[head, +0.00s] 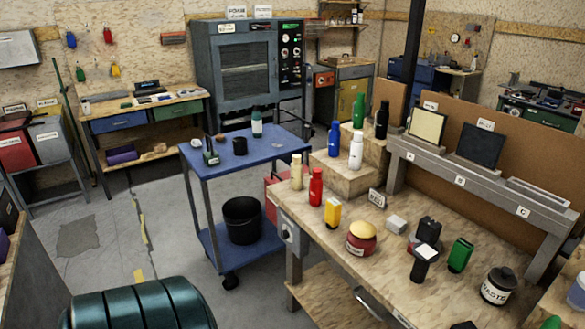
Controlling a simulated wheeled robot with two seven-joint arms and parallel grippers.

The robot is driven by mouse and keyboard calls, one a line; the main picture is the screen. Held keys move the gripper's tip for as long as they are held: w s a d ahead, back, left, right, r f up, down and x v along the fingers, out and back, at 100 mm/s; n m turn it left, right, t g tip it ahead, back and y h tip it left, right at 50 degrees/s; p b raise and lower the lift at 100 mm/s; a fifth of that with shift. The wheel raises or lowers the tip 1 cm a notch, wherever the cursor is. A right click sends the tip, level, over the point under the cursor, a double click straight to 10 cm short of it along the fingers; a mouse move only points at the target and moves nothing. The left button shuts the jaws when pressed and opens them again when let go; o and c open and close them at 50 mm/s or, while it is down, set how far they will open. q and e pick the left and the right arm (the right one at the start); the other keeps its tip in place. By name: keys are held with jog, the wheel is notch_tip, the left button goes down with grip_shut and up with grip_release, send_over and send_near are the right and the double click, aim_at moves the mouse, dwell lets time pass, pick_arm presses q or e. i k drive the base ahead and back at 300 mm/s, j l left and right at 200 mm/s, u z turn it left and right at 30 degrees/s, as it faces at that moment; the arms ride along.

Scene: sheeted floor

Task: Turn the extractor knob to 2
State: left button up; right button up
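No label marked extractor can be read, so I cannot tell for sure which control is the extractor knob. A small grey control box (289,232) is fixed at the near left corner of the wooden workbench (300,215); a knob on it is too small to read. A large grey cabinet (243,66) with a window stands at the back. Its black panel (291,53) carries several small round dials whose settings cannot be read. Neither of my grippers is in view.
A blue cart (185,150) with a black bucket (242,219) stands left of the workbench. Bottles, jars and small devices crowd the benchtop. A dark teal ribbed rounded object (140,306) fills the bottom left. Grey floor (165,225) is open left of the cart.

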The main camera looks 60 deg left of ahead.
aim_at(284, 235)
jog(key=i+u, duration=0.1)
jog(key=u, duration=0.4)
jog(key=l+u, duration=0.1)
jog(key=u, duration=0.35)
jog(key=i+l+u, duration=0.1)
jog(key=u, duration=0.4)
jog(key=i+l+u, duration=0.1)
jog(key=u, duration=0.4)
